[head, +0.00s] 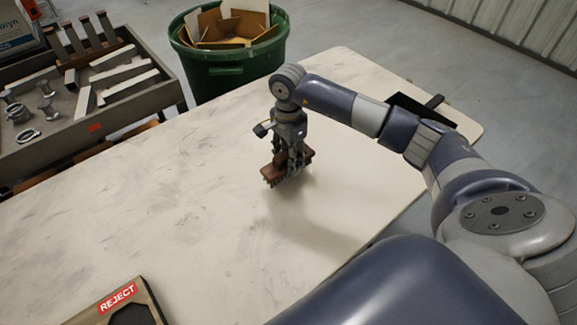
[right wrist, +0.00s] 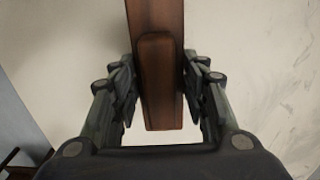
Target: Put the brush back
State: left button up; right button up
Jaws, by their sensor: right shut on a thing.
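The brush (head: 286,171) has a reddish-brown wooden body with dark bristles pointing down. My right gripper (head: 290,160) is shut on it from above, near the middle of the table. In the right wrist view the brush's wooden block (right wrist: 158,80) sits between the two fingers of the gripper (right wrist: 162,95). A shadow lies on the table to the lower right of the brush, and I cannot tell for sure if the bristles touch the top. My left gripper is not in view.
The pale table (head: 190,215) is mostly bare. A box marked REJECT (head: 130,305) sits at its front edge. A dark tray (head: 425,108) lies at the right behind my arm. A green bin (head: 230,65) and a parts cart (head: 60,150) stand beyond the table.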

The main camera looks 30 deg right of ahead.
notch_tip(320, 180, down, 4)
jog(key=shift+r+b, duration=0.25)
jog(key=shift+b, duration=0.7)
jog(key=shift+s+f, duration=0.1)
jog(key=shift+f, duration=0.05)
jog(key=o, duration=0.9)
jog(key=shift+o, duration=0.2)
jog(key=shift+r, duration=0.25)
notch_tip(320, 180, up, 12)
jog(key=shift+b, duration=0.7)
